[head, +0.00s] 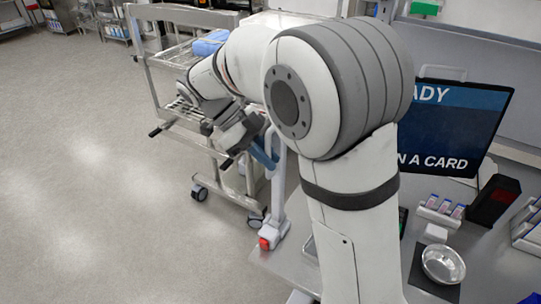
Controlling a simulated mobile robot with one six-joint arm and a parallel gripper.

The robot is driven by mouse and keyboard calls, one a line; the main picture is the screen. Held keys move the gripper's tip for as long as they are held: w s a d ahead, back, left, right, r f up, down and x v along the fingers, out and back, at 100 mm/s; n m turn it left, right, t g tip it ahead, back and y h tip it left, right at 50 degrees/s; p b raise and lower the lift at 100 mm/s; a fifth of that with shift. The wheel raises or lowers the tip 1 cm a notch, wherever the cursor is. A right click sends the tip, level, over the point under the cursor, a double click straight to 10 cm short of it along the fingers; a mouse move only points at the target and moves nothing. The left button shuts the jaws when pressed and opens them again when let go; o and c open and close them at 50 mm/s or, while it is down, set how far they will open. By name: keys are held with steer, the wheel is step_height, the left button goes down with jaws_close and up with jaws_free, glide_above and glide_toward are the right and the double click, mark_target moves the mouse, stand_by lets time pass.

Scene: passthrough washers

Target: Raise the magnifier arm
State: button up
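A slim white jointed arm, which looks like the magnifier arm (277,195), rises from a white base with a red end (265,243) at the left edge of the grey table. A blue-grey piece (262,154) is close to its upper part; I cannot tell whether it belongs to the magnifier. No lens is clearly seen, and my arm hides part of this area. My gripper (238,148) is just left of the white arm, by the blue-grey piece. I cannot tell whether it touches them, or whether its fingers are open or shut.
A metal wheeled cart (160,90) with a blue bundle (210,43) stands behind my gripper. The table (490,265) carries a dark sign (455,125), a black box (493,200), a metal bowl (443,264) and small racks (440,211). The floor at left is clear.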

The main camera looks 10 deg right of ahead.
steer(key=shift+o, duration=0.6)
steer(key=shift+w+a, duration=0.1)
steer(key=shift+a, duration=0.1)
steer(key=shift+d, duration=0.1)
steer(key=shift+r, duration=0.15)
steer(key=p+v, duration=0.1)
steer(key=v, duration=0.6)
steer(key=shift+a+p, duration=0.3)
steer(key=shift+w+r, duration=0.1)
steer(key=shift+r, duration=0.05)
